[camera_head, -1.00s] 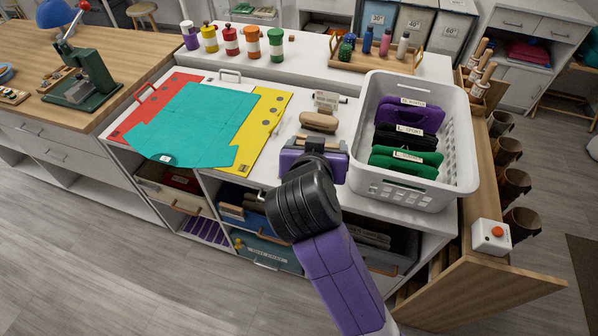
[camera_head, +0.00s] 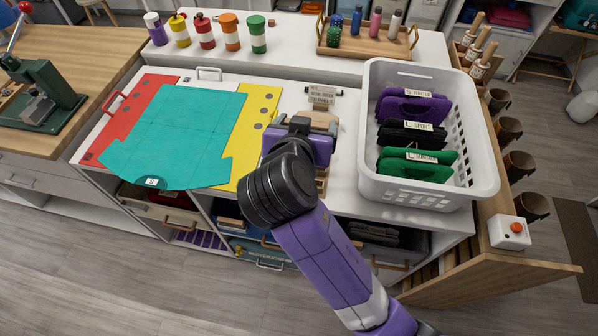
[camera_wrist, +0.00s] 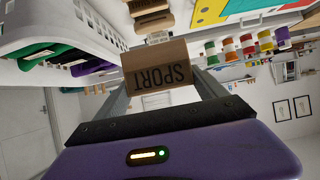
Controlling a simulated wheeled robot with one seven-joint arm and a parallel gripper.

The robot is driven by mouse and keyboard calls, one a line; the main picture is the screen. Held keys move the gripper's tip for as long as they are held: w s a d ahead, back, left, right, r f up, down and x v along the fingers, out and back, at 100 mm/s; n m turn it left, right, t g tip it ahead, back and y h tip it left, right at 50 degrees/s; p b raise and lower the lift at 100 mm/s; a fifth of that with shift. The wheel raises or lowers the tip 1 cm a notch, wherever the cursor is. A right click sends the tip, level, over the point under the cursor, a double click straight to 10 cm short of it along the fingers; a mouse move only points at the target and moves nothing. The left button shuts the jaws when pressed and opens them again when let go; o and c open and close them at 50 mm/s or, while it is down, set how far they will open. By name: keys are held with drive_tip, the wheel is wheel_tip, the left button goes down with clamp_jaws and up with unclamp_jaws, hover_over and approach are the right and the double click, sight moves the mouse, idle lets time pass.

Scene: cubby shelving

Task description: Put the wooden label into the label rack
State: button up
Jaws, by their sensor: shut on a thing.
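The wooden label (camera_wrist: 158,65) is a brown block marked SPORT, upside down in the wrist view. My gripper (camera_wrist: 158,85) is shut on it, with one finger on each side. In the head view my gripper (camera_head: 298,128) is above the white counter, left of the white basket. A stepped wooden piece that looks like the label rack (camera_head: 321,182) shows partly below it; my gripper and arm hide much of it. Wooden steps also show at the top of the wrist view (camera_wrist: 150,18). I cannot tell whether the label touches the rack.
A small printed sign (camera_head: 322,95) stands behind the gripper. The white basket (camera_head: 481,168) on the right holds purple, black and green pouches. A teal sheet (camera_head: 175,135) lies over red and yellow panels on the left. Several colored bottles and a wooden tray (camera_head: 340,52) stand behind.

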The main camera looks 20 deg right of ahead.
wheel_tip(320, 180, down, 18)
drive_tip(key=shift+f+p, duration=0.15)
drive_tip(key=shift+p, duration=0.65)
drive_tip(key=shift+f, duration=0.1)
drive_tip(key=o, duration=1.3)
drive_tip(key=shift+r, duration=0.2)
drive_tip(key=b+v, duration=0.2)
drive_tip(key=v, duration=1)
drive_tip(key=shift+s+f, duration=0.1)
drive_tip(key=shift+f, duration=0.05)
